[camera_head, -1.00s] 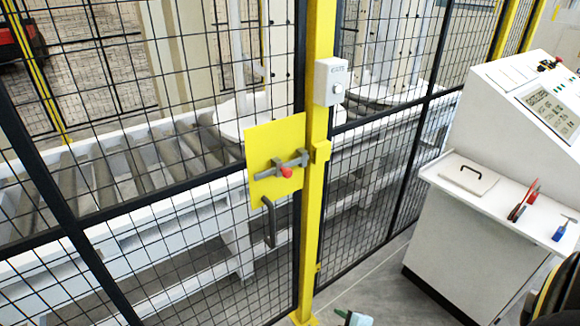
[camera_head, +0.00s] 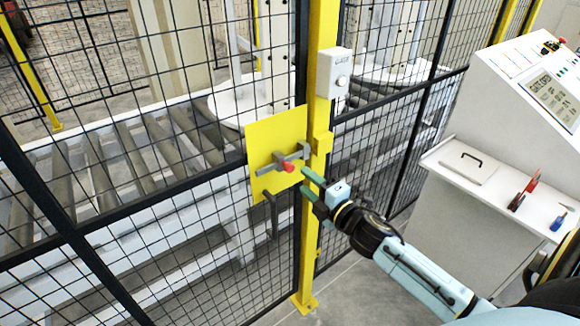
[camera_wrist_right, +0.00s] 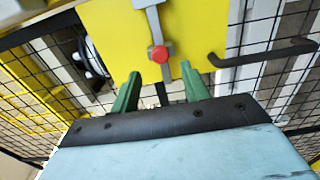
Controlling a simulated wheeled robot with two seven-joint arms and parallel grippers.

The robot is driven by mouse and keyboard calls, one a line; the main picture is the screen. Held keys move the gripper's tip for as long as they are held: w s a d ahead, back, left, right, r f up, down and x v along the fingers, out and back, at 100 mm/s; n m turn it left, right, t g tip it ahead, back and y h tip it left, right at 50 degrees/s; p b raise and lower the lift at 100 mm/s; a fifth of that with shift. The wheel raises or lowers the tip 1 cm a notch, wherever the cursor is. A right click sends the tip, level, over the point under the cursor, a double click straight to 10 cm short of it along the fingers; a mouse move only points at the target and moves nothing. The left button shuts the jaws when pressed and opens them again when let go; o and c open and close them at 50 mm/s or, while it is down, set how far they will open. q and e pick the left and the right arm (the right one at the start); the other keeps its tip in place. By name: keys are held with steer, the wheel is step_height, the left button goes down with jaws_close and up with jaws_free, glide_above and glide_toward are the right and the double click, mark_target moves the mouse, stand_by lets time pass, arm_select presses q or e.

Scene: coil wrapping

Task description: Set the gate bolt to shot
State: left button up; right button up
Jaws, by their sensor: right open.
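The gate bolt (camera_head: 272,168) is a grey bar with a red knob (camera_head: 289,167) on a yellow plate (camera_head: 262,134) fixed to the mesh gate. Its right end is at the grey bracket beside the yellow post (camera_head: 320,110). My right gripper (camera_head: 306,181) is open, its green fingers just right of and below the knob. In the right wrist view the red knob (camera_wrist_right: 158,54) lies beyond and between the two green fingertips (camera_wrist_right: 160,72), with nothing held. I cannot tell whether they touch it. My left gripper is not in view.
A dark gate handle (camera_head: 271,214) hangs below the plate, close to the fingers. A grey box with a button (camera_head: 333,72) is on the post. A white console (camera_head: 520,120) with a shelf stands at right. Rollers (camera_head: 110,160) lie behind the mesh.

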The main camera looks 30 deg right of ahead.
mark_target(292, 170)
steer(key=w, duration=0.8)
steer(key=shift+a, duration=0.3)
steer(key=shift+c, duration=0.4)
jaws_close()
